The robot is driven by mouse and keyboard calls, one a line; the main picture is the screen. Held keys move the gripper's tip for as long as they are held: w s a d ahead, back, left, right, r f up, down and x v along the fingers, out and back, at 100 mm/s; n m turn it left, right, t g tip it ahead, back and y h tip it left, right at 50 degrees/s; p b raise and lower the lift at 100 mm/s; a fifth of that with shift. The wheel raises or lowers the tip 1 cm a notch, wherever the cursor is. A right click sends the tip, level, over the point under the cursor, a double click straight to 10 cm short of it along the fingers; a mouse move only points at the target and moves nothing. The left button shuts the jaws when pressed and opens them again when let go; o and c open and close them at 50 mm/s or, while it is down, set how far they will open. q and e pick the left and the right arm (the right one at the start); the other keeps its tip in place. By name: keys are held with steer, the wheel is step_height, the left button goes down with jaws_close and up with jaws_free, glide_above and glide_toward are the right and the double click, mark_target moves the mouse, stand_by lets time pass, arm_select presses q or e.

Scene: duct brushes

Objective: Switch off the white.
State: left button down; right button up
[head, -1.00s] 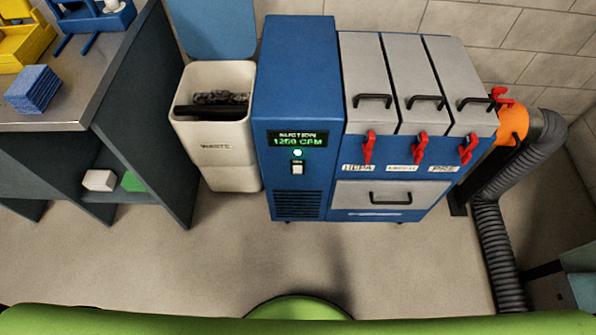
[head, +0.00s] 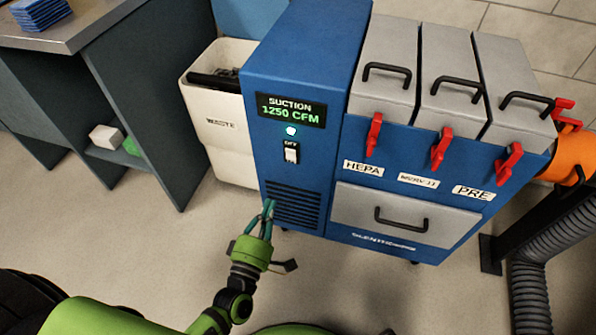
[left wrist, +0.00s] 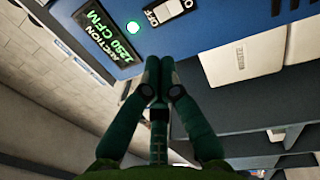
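The white switch (head: 291,152) sits on the front of the blue suction machine (head: 300,50), under a small OFF label. A lit lamp (head: 291,131) and a green display (head: 291,110) reading SUCTION 1250 CFM are above it. My left gripper (head: 269,205) is in front of the vent slots, below and slightly left of the switch. In the left wrist view its fingers (left wrist: 160,66) are together with nothing between them. The switch (left wrist: 168,10) shows there at the top edge, beyond the fingertips and apart from them. My right gripper is not in view.
A white waste bin (head: 222,125) stands left of the machine. Red latches (head: 440,148), filter lids with black handles and a drawer (head: 405,215) are on its right part. A grey hose (head: 530,290) runs at the far right. Floor in front is clear.

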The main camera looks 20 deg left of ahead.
mark_target(289, 151)
arm_select(q)
steer(key=shift+a+r, duration=0.1)
steer(key=shift+r, duration=0.05)
steer(key=w, duration=0.4)
steer(key=w+r, duration=0.1)
steer(key=w, duration=0.8)
steer(key=shift+d+r+b, duration=0.25)
steer(key=shift+b, duration=0.1)
steer(key=shift+w, duration=0.4)
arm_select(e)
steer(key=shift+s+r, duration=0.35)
